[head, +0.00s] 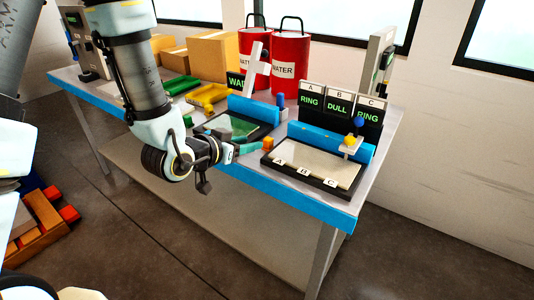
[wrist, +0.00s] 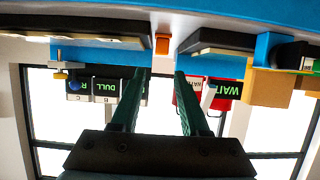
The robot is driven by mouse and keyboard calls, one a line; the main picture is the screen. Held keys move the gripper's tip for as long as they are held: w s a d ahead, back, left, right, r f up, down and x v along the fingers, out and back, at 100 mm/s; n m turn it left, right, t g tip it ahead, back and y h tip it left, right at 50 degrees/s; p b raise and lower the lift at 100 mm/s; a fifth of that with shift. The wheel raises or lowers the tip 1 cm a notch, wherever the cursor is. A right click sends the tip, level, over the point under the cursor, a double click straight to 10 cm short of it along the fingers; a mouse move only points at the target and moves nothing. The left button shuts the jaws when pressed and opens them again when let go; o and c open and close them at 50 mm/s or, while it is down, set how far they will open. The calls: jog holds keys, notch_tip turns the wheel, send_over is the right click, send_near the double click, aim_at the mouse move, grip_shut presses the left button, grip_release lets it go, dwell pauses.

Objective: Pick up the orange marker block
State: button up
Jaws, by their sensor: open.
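The orange marker block (head: 267,143) is a small cube on the blue-edged bench, between the two black-framed trays. My gripper (head: 252,146) is just left of it in the head view, with its green fingers pointing towards it. In the wrist view, which is upside down, the orange block (wrist: 162,44) lies ahead of the gap between the fingertips of my gripper (wrist: 160,73). The fingers are apart and nothing is between them. I cannot tell the exact distance left to the block.
The pale tray (head: 318,165) with tags A, B and C is right of the block. The green-surfaced tray (head: 232,128) is behind my gripper. Display signs (head: 339,105), red water cans (head: 290,62) and cardboard boxes (head: 213,55) stand farther back.

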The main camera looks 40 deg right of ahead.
aim_at(267, 140)
jog(key=shift+p+x, duration=0.95)
jog(key=shift+x, duration=0.85)
jog(key=shift+p+x, duration=0.95)
jog(key=shift+x, duration=1.3)
jog(key=shift+w+a+f, duration=0.1)
jog(key=shift+f, duration=0.05)
jog(key=shift+c, duration=0.3)
grip_shut()
